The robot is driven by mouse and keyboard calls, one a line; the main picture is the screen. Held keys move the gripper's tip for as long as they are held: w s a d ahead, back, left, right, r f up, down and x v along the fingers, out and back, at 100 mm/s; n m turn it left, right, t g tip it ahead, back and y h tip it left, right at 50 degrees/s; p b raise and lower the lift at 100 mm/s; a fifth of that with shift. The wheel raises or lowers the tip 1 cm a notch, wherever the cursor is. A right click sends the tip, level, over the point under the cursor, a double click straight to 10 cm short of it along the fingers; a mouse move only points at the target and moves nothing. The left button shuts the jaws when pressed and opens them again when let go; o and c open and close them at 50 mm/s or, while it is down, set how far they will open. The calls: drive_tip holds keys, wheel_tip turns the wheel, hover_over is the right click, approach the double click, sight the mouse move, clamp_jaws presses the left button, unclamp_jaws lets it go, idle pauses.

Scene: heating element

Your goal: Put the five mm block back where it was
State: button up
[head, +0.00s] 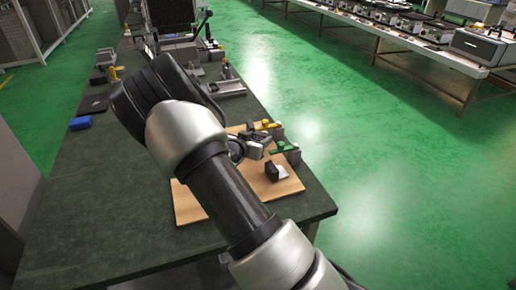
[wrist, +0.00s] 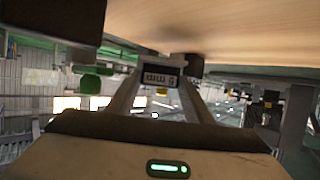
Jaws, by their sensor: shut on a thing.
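The five mm block (wrist: 160,76) is a small dark block with a pale "5 mm" label, upside down in the wrist view. My gripper (wrist: 158,88) is shut on it, with a finger on each side. In the head view my gripper (head: 250,146) is over the right part of the wooden board (head: 190,206), and the block cannot be made out clearly there. The board's pale wood (wrist: 220,22) fills the top of the wrist view, close to the block. Whether the block touches it I cannot tell.
A green-handled clamp (head: 284,149) and a yellow-handled clamp (head: 266,125) stand at the board's right edge, close to my gripper. A dark block with a pale face (head: 275,172) sits on the board nearer the front. A blue object (head: 80,123) lies far left; the table's left front is clear.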

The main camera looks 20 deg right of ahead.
drive_tip(key=shift+f, duration=1.6)
drive_tip(key=shift+f+b, duration=0.1)
drive_tip(key=shift+b, duration=0.2)
drive_tip(key=shift+f, duration=0.15)
drive_tip(key=o, duration=0.9)
